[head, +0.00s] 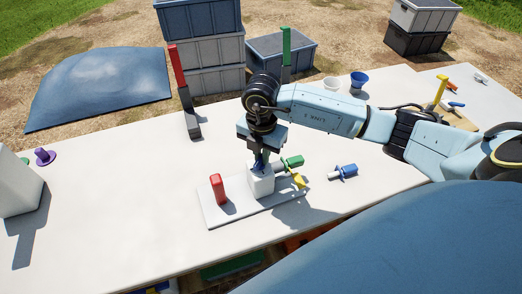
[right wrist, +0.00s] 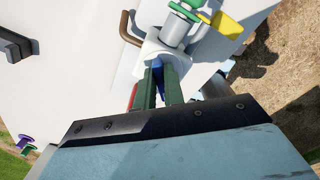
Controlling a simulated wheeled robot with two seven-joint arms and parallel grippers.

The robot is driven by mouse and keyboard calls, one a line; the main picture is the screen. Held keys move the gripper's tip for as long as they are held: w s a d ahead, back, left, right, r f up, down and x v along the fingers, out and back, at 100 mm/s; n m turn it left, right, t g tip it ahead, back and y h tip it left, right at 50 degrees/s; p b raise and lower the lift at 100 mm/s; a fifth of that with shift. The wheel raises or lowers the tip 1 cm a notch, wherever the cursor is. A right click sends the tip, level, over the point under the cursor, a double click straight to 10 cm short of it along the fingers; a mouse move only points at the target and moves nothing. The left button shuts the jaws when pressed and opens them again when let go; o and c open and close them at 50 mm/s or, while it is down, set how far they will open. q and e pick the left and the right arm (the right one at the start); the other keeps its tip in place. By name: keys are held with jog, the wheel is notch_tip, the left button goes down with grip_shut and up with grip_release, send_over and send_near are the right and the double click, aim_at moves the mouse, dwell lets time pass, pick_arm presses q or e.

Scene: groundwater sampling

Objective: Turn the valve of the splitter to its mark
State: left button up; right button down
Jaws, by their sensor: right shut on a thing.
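The splitter, a white block (head: 261,184) on a pale base plate (head: 228,212), stands near the front edge of the table. My right gripper (head: 260,162) points down onto its top. In the right wrist view, the green fingers of my right gripper (right wrist: 160,88) are shut on a small blue part (right wrist: 157,72), which looks like the valve handle on the white splitter body (right wrist: 148,54). The fingers hide much of it, and I cannot make out the mark. A green fitting (head: 292,161) and a yellow one (head: 299,181) sit on the splitter's right side. My left gripper is not in view.
A red upright piece (head: 217,189) stands on the plate, left of the block. A loose blue connector (head: 344,172) lies to the right. A dark stand with a red top (head: 186,100) is behind. White (head: 331,84) and blue (head: 359,80) cups stand farther back. The table's left middle is clear.

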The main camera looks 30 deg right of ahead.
jog(key=m+p, duration=0.2)
jog(key=m, duration=0.1)
jog(key=m+p, duration=0.2)
jog(key=m, duration=0.1)
jog(key=shift+s+r, duration=0.2)
jog(key=shift+d+f+m+p, duration=0.15)
jog(key=shift+m+p, duration=0.25)
jog(key=shift+m, duration=0.5)
jog(key=c, duration=1.4)
grip_release()
notch_tip(320, 180, up, 13)
